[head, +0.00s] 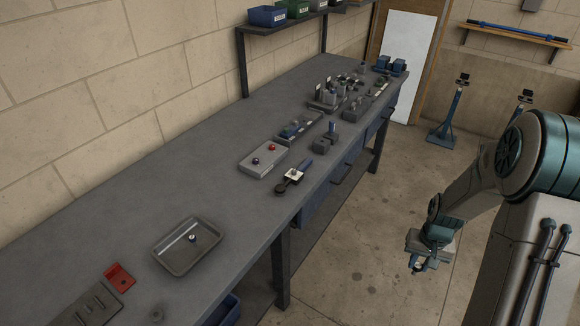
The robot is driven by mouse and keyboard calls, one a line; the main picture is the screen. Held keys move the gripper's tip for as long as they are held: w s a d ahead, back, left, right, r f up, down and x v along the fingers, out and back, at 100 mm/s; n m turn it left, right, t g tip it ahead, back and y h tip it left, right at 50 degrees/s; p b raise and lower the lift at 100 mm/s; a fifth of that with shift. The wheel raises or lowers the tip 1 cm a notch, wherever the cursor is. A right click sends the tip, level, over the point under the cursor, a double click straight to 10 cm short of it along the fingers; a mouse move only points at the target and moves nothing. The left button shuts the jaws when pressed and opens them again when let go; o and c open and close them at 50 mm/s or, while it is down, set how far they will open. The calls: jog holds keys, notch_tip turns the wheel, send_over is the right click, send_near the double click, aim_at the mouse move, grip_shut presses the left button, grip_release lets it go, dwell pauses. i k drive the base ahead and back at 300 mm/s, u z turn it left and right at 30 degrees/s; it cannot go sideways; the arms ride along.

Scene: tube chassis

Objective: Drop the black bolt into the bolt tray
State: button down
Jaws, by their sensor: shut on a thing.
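A shallow grey metal tray (172,262), which fits the bolt tray, sits on the near part of the bench. A small light-and-dark bolt-like piece (192,239) stands inside it. My gripper (420,262) is at the right, out over the floor and well away from the tray and the bench. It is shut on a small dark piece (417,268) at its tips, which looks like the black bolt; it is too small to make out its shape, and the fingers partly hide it.
The long grey bench (120,215) runs along the wall. A red piece (119,275) lies left of the tray. A box with red and black knobs (263,160), a dark-ended tool (292,178) and several fixtures stand farther back. The bench is clear between tray and box.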

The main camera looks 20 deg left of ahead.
aim_at(198, 231)
jog(key=i, duration=0.45)
jog(key=u, duration=1.55)
